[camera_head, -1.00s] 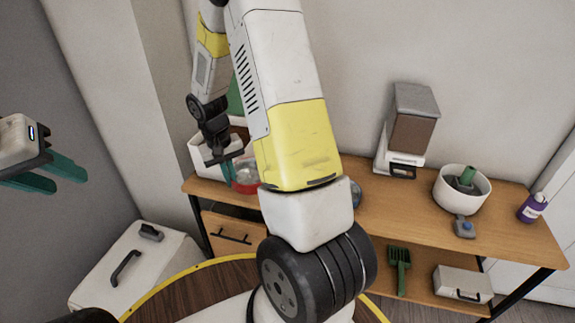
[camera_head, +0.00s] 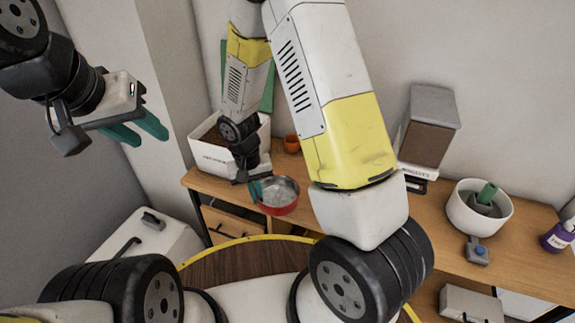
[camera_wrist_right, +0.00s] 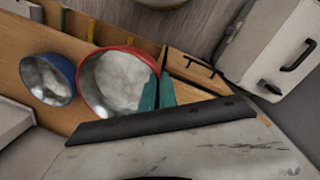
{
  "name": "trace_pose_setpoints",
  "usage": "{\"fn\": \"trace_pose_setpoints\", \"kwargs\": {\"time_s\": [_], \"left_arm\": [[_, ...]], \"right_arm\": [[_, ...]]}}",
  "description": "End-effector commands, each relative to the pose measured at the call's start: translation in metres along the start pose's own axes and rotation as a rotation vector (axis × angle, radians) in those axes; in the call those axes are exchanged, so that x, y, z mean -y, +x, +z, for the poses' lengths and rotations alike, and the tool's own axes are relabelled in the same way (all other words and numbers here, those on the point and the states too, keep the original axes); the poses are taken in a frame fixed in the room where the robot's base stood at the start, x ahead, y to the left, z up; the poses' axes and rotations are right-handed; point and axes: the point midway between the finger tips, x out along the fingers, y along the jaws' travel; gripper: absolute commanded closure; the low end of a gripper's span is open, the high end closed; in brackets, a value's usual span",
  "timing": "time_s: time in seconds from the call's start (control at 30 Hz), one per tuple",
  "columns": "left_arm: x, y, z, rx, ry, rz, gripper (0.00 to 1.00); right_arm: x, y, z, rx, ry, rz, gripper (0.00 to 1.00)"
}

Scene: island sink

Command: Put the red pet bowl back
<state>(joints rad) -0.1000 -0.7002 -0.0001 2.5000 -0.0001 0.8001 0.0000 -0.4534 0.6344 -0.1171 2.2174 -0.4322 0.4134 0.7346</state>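The red pet bowl (camera_head: 279,197), with a pale grey inside, is at the left part of the wooden shelf's front edge. It also shows in the right wrist view (camera_wrist_right: 118,80), overlapping that edge. My right gripper (camera_head: 256,190) has its green fingers close together on the bowl's rim, one inside and one outside, as the right wrist view (camera_wrist_right: 158,92) shows. I cannot tell whether the bowl rests on the shelf or is slightly raised. My left gripper (camera_head: 140,128) is open and empty in the air at the upper left, away from the shelf.
A blue bowl (camera_wrist_right: 47,79) stands beside the red one. A white box (camera_head: 207,156) and orange pot (camera_head: 292,143) are at the shelf's left; a feeder (camera_head: 428,125), white planter (camera_head: 456,213) and purple bottle (camera_head: 557,238) at its right. A white chest (camera_head: 165,245) stands left.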

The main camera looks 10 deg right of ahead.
Motion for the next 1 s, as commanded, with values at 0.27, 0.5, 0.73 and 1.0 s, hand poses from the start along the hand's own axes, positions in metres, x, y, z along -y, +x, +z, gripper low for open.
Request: {"fn": "trace_pose_setpoints", "kwargs": {"time_s": [0.27, 0.5, 0.73, 1.0], "left_arm": [[0.0, 0.0, 0.0, 0.0, 0.0, 0.0, 0.64], [0.0, 0.0, 0.0, 0.0, 0.0, 0.0, 0.64], [0.0, 0.0, 0.0, 0.0, 0.0, 0.0, 0.64], [0.0, 0.0, 0.0, 0.0, 0.0, 0.0, 0.64]], "right_arm": [[0.018, 0.01, 0.012, 0.0, -0.003, 0.0, 1.0], [-0.016, 0.02, -0.037, 0.0, 0.002, -0.001, 1.0], [-0.048, 0.028, -0.082, -0.001, -0.002, 0.0, 1.0], [-0.061, 0.031, -0.102, -0.001, -0.005, 0.0, 1.0]]}}
